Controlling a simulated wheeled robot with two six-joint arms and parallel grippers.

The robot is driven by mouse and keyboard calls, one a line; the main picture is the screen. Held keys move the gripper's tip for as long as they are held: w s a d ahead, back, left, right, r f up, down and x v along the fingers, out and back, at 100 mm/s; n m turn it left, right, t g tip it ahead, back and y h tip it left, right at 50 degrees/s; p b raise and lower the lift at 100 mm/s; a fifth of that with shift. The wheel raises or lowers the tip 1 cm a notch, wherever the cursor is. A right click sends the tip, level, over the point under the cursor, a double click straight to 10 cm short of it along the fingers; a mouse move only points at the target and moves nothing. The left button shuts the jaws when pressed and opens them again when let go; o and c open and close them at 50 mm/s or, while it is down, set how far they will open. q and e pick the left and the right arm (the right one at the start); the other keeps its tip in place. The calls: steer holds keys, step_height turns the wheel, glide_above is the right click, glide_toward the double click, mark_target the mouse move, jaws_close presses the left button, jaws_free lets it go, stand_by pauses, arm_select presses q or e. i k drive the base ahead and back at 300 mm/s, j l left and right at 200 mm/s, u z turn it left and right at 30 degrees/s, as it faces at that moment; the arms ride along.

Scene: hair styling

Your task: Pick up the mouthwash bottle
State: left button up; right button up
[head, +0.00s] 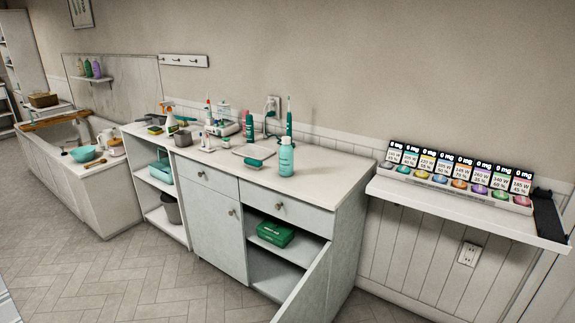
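A teal bottle with a pale cap (286,157), which looks like the mouthwash bottle, stands upright on the white cabinet's countertop (310,175), near its right part. Its label is too small to read. A slimmer teal and red bottle (249,127) stands further back to its left. Neither of my grippers shows in the head view.
Electric toothbrushes (289,115), a flat scale-like plate (254,152) and small items crowd the counter's left and back. A cabinet door (305,290) hangs open below, with a green box (276,233) inside. A shelf with coloured pods (461,184) is at right.

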mark_target(286, 152)
steer(key=z, duration=0.65)
steer(key=i+j+z, duration=0.1)
steer(key=j+z, duration=0.35)
steer(key=j, duration=0.3)
steer(key=j+z, duration=0.45)
steer(key=j, duration=0.25)
steer(key=k+j+z, duration=0.15)
steer(key=j+z, duration=0.3)
steer(key=j, duration=0.25)
